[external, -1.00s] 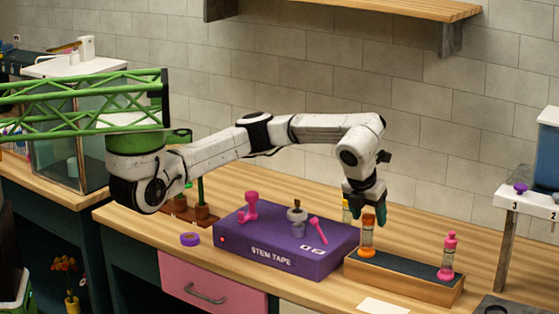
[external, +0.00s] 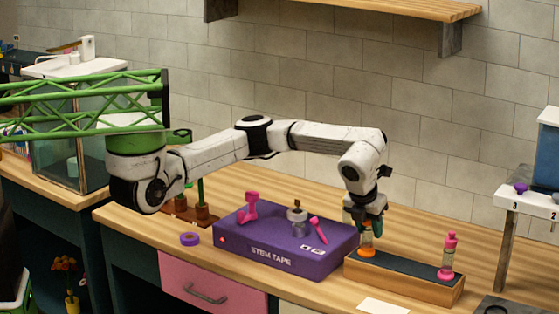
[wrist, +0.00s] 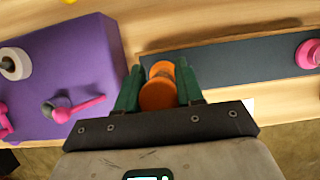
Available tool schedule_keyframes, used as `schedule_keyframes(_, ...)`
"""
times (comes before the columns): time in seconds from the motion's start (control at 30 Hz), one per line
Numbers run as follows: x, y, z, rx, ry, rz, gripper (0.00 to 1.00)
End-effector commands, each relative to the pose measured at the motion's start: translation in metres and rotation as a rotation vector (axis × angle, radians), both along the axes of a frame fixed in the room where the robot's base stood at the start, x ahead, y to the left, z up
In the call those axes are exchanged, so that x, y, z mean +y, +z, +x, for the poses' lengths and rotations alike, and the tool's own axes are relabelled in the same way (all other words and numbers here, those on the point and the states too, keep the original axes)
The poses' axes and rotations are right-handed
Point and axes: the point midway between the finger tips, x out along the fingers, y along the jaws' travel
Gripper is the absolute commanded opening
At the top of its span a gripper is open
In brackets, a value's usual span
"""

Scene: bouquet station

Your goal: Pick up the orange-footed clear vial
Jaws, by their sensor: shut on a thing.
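The orange-footed clear vial (external: 367,247) stands upright at the left end of the wooden rack (external: 420,286) with the dark top. Its orange top (wrist: 159,93) shows between the green fingers in the wrist view. My gripper (external: 367,226) points down over the vial and is shut on its upper part. The gripper hides the vial's top in the external view. The orange foot (external: 367,253) is visible at the rack's surface; I cannot tell whether it touches it.
A pink-footed vial (external: 447,257) stands at the rack's right end. The purple Stem Tape box (external: 285,243), with pink tools on it, is close to the left of the rack. A white card (external: 384,307) lies in front. A numbered stand (external: 527,201) is at the right.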

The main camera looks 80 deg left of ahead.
Motion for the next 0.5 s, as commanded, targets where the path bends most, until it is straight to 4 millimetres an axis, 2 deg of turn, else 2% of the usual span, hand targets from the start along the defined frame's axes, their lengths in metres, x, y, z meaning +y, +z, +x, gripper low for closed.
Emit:
schedule_keyframes(0.03,0.0,0.0001,0.0,0.0,0.0,0.0,0.2)
schedule_keyframes(0.23,-0.0001,0.0001,0.0,0.0,0.0,0.0,0.01)
schedule_keyframes(0.5,-0.0001,0.0002,0.0,0.0,0.0,0.0,0.0)
